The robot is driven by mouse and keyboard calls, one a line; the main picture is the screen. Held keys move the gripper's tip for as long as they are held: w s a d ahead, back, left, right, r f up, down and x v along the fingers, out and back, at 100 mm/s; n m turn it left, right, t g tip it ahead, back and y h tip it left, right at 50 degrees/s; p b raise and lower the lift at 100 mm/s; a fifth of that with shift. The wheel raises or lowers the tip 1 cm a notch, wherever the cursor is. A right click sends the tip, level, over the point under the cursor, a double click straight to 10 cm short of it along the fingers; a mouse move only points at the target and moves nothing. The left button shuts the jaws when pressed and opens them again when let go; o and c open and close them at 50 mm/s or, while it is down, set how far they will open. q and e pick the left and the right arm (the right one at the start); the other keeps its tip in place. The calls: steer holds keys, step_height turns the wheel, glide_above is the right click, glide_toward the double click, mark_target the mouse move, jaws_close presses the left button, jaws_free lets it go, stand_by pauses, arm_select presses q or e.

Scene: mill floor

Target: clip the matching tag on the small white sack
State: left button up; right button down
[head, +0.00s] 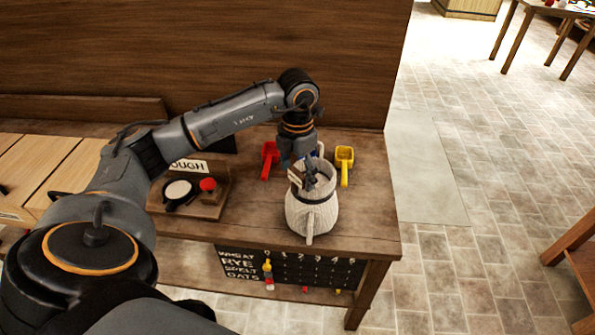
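The small white sack (312,217) stands upright on the wooden table, its surface ribbed and its top open. My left gripper (309,182) points down at the sack's mouth, its fingertips at or just inside the rim. The fingers are small and dark here, so I cannot tell whether they are apart or shut on something. A small pale piece shows beside the fingers at the rim; I cannot tell whether it is a tag or part of the sack. No tag is clearly readable. My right gripper is out of view.
A red scoop (269,161) and a yellow scoop (344,162) lie behind the sack, with something blue partly hidden by my gripper. A wooden stand (214,204) with a black pan is at left. A chalkboard (290,268) with grain names and coloured pegs hangs below the table front.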

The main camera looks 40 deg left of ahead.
arm_select(q)
steer(key=shift+r, duration=0.1)
step_height(320, 180, up, 12)
stand_by(0.6)
steer(key=shift+d, duration=0.1)
stand_by(0.6)
